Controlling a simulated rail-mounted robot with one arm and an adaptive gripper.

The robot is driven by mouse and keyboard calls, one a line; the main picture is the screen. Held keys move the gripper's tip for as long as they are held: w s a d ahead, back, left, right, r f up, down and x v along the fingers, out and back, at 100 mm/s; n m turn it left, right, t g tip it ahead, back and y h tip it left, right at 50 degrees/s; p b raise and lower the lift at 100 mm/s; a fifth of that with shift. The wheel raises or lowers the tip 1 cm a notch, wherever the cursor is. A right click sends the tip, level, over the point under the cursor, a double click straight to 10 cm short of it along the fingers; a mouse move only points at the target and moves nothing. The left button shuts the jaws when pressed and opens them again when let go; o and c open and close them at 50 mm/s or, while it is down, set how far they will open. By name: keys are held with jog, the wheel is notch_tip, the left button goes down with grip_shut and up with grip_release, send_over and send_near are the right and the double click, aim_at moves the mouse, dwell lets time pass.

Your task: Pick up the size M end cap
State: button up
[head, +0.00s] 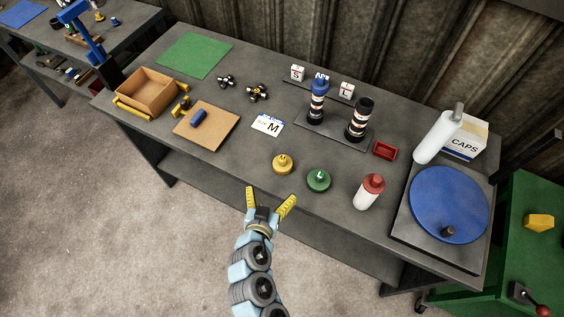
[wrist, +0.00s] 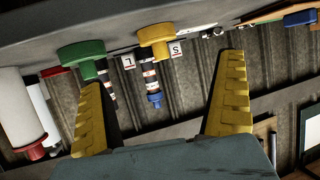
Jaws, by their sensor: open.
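Two round caps with knobs on top stand near the front edge of the bench: a yellow cap (head: 282,164) and, to its right, a green cap (head: 319,180). No size mark on either is readable, so I cannot tell which is size M. My gripper (head: 270,198) is open and empty, just off the bench's front edge, nearest the yellow cap and apart from both. In the wrist view, which looks upside down, the yellow cap (wrist: 157,38) shows between the fingers of my gripper (wrist: 162,73), and the green cap (wrist: 82,50) beyond the left finger. A card (head: 268,125) reads "M".
Behind the caps, two striped stacks (head: 360,118) stand before S, M and L signs. Right are a red-topped white bottle (head: 369,192), a red tray (head: 385,151) and a blue turntable (head: 449,200). Left are a brown board (head: 220,128) and an open box (head: 147,92).

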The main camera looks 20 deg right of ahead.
aim_at(281, 169)
jog(key=x, duration=0.7)
jog(key=shift+w+d+f+p, duration=0.1)
jog(key=shift+w+d+p, duration=0.1)
jog(key=shift+w+p, duration=0.15)
jog(key=shift+s+p+x, duration=0.2)
jog(key=shift+p+x, duration=0.2)
jog(key=shift+x, duration=2.55)
jog(key=shift+d+f, duration=0.15)
jog(key=shift+d, duration=0.05)
jog(key=c, duration=1)
